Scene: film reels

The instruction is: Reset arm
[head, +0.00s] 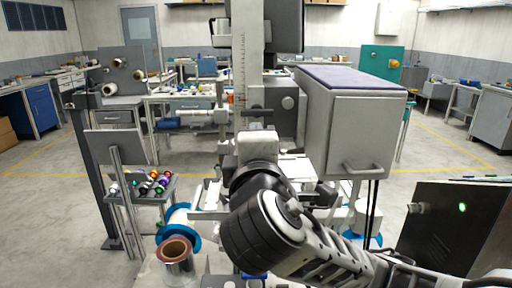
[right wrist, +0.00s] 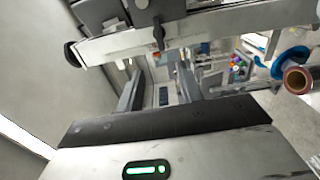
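My right arm comes in from the lower right in the head view. Its dark wrist joint (head: 262,222) is in front of the grey machine (head: 315,115), and the fingers cannot be made out there. In the right wrist view my right gripper (right wrist: 160,82) has its two fingers apart, with nothing seen held between them. A metal bar of the machine (right wrist: 170,38) crosses in front of the fingers; whether they touch it I cannot tell. My left gripper is not in view.
A film roll with a copper-coloured core (head: 175,258) and a blue-flanged reel (head: 178,232) are left of my arm. The roll also shows in the right wrist view (right wrist: 298,80). A small tray (head: 150,196) holds several coloured spools. A dark cabinet (head: 455,228) stands at right. Floor is open at far right.

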